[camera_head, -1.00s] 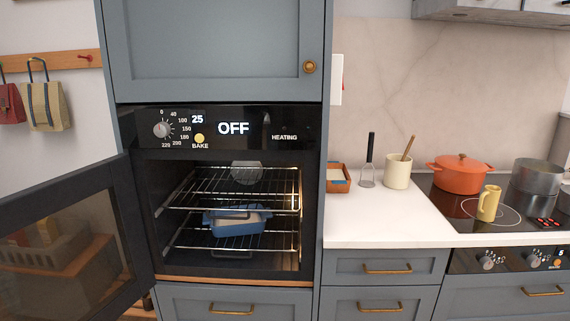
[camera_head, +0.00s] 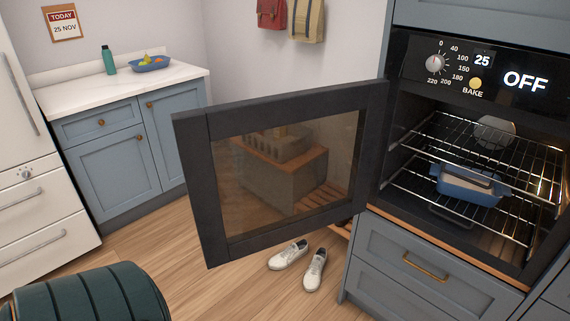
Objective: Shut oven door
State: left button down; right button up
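The oven door (camera_head: 203,184) is a black frame with a glass window and stands wide open, swung out to the left of the oven. The oven (camera_head: 405,70) is built into a grey-blue cabinet at the right. Its display reads OFF. Inside are two wire racks (camera_head: 430,140), with a blue baking dish (camera_head: 468,191) between them, seemingly on the lower one. Neither of my grippers is in view.
White shoes (camera_head: 289,255) lie on the wooden floor below the door. A dark green rounded seat or stool (camera_head: 95,295) stands at the lower left. A white fridge (camera_head: 35,190) and a counter (camera_head: 110,85) are behind at left. Bare floor lies in the lower middle.

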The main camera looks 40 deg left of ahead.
aim_at(261, 173)
jog(key=j+z, duration=0.15)
jog(key=j, duration=0.4)
jog(key=j+z, duration=0.1)
jog(key=j, duration=0.5)
jog(key=j+z, duration=0.15)
jog(key=j, duration=0.4)
jog(key=j+z, duration=0.15)
jog(key=j, duration=0.4)
jog(key=j+z, duration=0.15)
jog(key=j, duration=0.45)
jog(key=k+j+z, duration=0.1)
jog(key=j, duration=0.4)
jog(key=k+j+z, duration=0.15)
jog(key=j, duration=0.4)
